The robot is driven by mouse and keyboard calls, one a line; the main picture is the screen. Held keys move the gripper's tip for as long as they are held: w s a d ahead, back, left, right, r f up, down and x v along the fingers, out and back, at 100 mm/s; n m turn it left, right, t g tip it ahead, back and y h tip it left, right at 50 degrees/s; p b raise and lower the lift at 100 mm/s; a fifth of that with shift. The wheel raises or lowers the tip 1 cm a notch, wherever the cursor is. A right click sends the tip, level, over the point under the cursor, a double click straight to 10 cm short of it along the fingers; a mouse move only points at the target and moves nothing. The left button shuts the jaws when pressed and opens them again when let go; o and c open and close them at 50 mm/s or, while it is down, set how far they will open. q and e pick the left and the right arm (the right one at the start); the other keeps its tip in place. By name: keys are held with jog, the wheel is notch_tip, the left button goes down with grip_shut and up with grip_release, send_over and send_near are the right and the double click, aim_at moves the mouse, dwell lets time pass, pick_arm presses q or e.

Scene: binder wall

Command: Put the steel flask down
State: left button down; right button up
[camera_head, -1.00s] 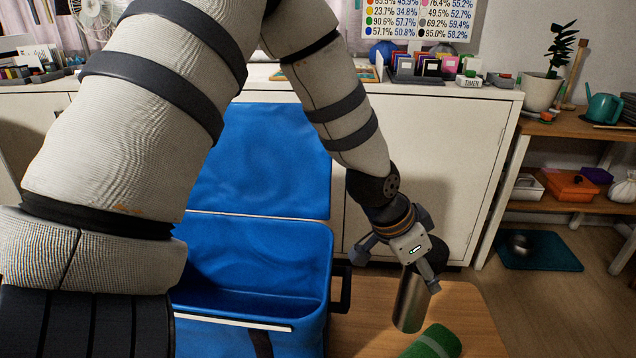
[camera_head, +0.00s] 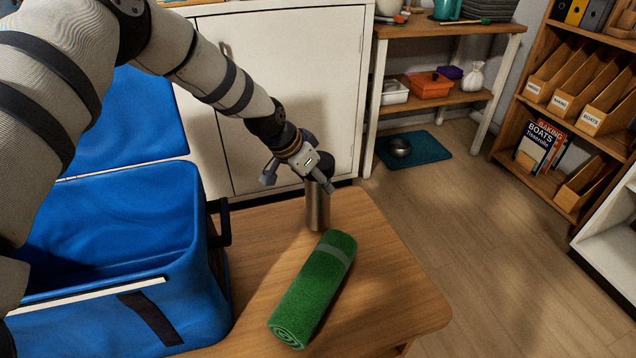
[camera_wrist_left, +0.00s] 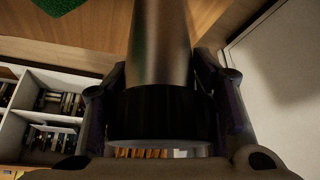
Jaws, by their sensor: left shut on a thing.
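The steel flask (camera_head: 318,208) is an upright metal cylinder with a black cap, at the back of the wooden table (camera_head: 390,285), behind the green towel roll. My left gripper (camera_head: 318,180) is shut on the flask near its top. In the left wrist view the flask (camera_wrist_left: 160,45) runs away from the camera, its black cap (camera_wrist_left: 158,112) between the two fingers. Its base appears at or close to the table top; I cannot tell whether it touches. My right gripper is not in view.
A green rolled towel (camera_head: 313,290) lies just in front of the flask. An open blue cooler box (camera_head: 185,240) with a dark side handle stands to the left. The table's right part is bare. A white cabinet (camera_head: 290,100) stands behind.

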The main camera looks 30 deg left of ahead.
pick_arm(q)
jog(key=shift+f, duration=0.5)
jog(key=c, duration=0.6)
grip_release()
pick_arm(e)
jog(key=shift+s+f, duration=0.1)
pick_arm(q)
jog(key=p+v, duration=0.3)
jog(key=v, duration=0.9)
jog(key=shift+r, duration=0.15)
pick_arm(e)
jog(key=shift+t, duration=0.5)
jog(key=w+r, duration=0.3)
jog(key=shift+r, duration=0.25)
